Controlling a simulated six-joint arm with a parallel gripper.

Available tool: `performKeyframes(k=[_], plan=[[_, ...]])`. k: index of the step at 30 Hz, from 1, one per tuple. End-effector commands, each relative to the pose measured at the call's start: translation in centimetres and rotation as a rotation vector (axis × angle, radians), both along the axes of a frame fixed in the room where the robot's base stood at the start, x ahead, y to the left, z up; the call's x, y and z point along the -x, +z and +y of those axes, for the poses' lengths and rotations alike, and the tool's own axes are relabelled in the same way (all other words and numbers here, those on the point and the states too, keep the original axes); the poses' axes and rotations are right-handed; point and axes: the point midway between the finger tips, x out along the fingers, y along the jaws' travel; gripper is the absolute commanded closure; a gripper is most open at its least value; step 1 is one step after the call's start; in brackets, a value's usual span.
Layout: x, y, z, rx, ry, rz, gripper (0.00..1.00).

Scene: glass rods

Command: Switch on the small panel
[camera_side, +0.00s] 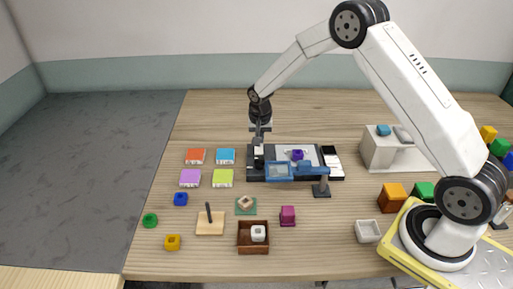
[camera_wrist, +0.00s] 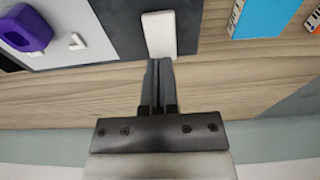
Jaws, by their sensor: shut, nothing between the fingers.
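The panel is a dark grey base (camera_side: 251,175) in the middle of the table. A white block, seemingly its switch (camera_side: 258,153), stands on its left part. It shows in the wrist view as a pale upright bar (camera_wrist: 160,34) on dark grey (camera_wrist: 115,22). My gripper (camera_side: 259,140) points down over the panel's back left. In the wrist view its fingers (camera_wrist: 158,66) are closed together and empty, with their tips right at the near end of the white bar. I cannot tell whether they touch it, nor whether the switch is on.
A purple piece (camera_side: 297,155) lies on the white plate right of the switch. A blue frame (camera_side: 279,171) on a black stand (camera_side: 321,189) is in front. Coloured tiles (camera_side: 225,156) lie left. A wooden tray (camera_side: 253,247) and small blocks are nearer the front. The table behind is clear.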

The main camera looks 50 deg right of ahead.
Motion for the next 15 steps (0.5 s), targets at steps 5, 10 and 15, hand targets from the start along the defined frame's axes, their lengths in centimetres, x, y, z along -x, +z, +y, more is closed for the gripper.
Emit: performKeyframes(k=[5,10,15], plan=[[-0.08,-0.94,-0.13,0.0,0.0,0.001,1.0],[-0.13,-1.11,-0.15,0.0,-0.001,0.0,1.0],[-0.11,-1.1,-0.15,0.0,0.0,0.0,1.0]])
